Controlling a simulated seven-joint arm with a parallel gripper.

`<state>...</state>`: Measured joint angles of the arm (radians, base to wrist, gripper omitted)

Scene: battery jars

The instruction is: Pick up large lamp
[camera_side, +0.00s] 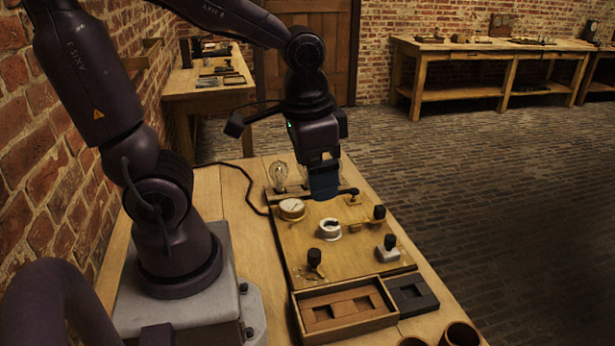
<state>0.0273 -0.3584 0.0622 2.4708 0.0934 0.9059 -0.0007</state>
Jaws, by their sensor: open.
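A clear glass lamp (278,174) stands upright at the back left of the wooden board (290,250). Another small pale shape just right of it is partly hidden by my gripper, and I cannot tell if it is a second lamp. My gripper (324,192) is open and points down over the back of the board, to the right of the glass lamp and apart from it. Its blue fingers look empty, though the gap between them is hard to see from this side.
The board carries two round dials (292,208) and several black-knobbed posts (389,246). A wooden tray (345,322) with brown blocks and a dark tray (410,295) lie at the front. Brown jars (460,334) stand front right. A black cable (247,180) runs along the left.

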